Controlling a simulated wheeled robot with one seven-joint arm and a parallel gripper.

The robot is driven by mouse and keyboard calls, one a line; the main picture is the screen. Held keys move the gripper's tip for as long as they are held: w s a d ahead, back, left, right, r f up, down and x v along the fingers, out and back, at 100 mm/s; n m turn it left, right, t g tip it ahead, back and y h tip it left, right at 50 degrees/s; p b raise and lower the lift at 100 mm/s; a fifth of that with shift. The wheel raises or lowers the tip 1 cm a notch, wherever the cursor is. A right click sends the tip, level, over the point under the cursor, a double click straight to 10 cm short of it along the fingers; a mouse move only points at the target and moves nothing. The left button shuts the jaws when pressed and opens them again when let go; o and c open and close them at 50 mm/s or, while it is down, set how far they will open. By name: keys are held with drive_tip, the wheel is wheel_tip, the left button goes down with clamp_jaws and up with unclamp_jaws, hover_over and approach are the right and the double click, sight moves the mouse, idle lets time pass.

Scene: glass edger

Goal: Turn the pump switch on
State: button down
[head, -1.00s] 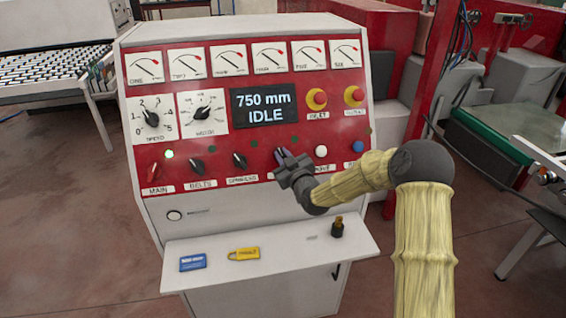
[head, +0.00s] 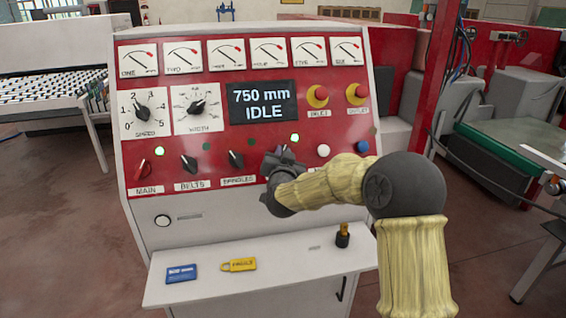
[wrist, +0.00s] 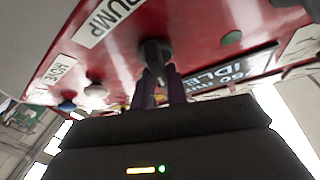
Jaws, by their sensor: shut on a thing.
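The pump switch (wrist: 153,52) is a black rotary knob on the red panel. In the wrist view it sits beside the white PUMP label (wrist: 108,20). The purple fingertips of my gripper (wrist: 161,78) are closed around the knob. In the head view my gripper (head: 281,158) is at the panel, right of the spindles knob (head: 236,160), and hides most of the pump switch and its label. The lamp (head: 295,138) just above the gripper glows green. The display (head: 263,102) reads 750 mm IDLE.
The main switch (head: 142,172) is red with a lit lamp. The belts knob (head: 189,165) is to its right. A white button (head: 323,151) and a blue button (head: 361,147) are close to my arm. A shelf (head: 205,290) below holds two tags and a black-and-brass object (head: 342,236).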

drive_tip(key=shift+m+h, duration=0.5)
drive_tip(key=shift+m, duration=0.3)
drive_tip(key=c, duration=1.4)
unclamp_jaws()
drive_tip(key=s+b, duration=0.5)
drive_tip(key=s, duration=1.2)
drive_tip(key=shift+s+b, duration=0.25)
drive_tip(key=shift+b, duration=0.15)
